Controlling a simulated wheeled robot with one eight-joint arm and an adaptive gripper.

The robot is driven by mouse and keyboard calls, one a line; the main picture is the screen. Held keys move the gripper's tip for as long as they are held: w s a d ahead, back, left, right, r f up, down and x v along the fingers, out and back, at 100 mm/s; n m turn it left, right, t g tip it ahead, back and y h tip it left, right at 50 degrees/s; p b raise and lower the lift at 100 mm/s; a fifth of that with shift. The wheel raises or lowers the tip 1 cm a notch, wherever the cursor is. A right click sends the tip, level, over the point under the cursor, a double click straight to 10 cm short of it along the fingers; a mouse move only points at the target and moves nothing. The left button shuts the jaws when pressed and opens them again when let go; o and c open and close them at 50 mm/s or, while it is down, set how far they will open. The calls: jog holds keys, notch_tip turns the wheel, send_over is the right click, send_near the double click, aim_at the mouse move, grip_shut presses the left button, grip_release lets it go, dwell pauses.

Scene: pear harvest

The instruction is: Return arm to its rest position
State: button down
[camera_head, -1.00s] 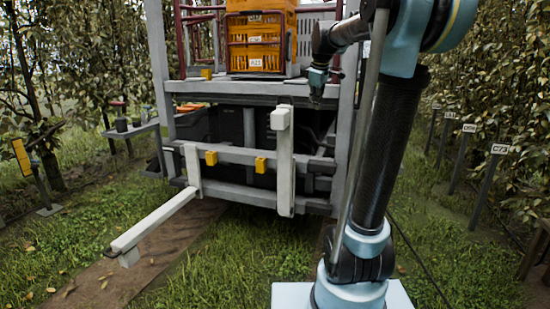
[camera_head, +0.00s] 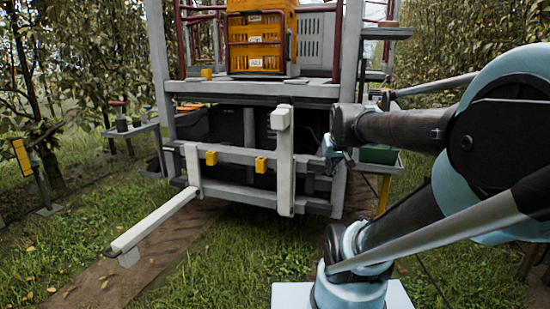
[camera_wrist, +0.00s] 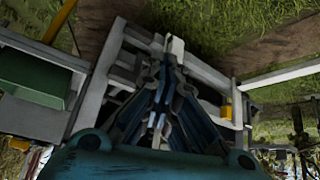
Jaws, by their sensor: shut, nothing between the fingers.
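My arm (camera_head: 395,125) stretches in from the right side of the head view, bent low with its forearm pointing left. My gripper (camera_head: 335,158) hangs at the forearm's end, in front of the right post of the trailer's frame. In the wrist view my gripper (camera_wrist: 165,62) fills the middle, its fingers drawn together with nothing between them. Behind it the frame bars show. In the head view the gripper is small and partly hidden by the wrist, and I cannot tell its distance from the post.
A grey trailer frame (camera_head: 250,91) stands ahead, with stacked orange crates (camera_head: 256,50) on its deck. A white bar (camera_head: 155,222) juts out low at left. A green bin (camera_head: 380,155) sits right of the frame, behind my forearm. Grass (camera_head: 230,250) lies in front; trees line both sides.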

jog(key=s+f+g, duration=0.4)
jog(key=s+f, duration=0.8)
jog(key=s, duration=0.4)
jog(key=shift+s+f+m+g, duration=0.3)
jog(key=shift+s+f+g, duration=0.05)
jog(key=shift+f+g, duration=0.05)
jog(key=shift+a, duration=0.1)
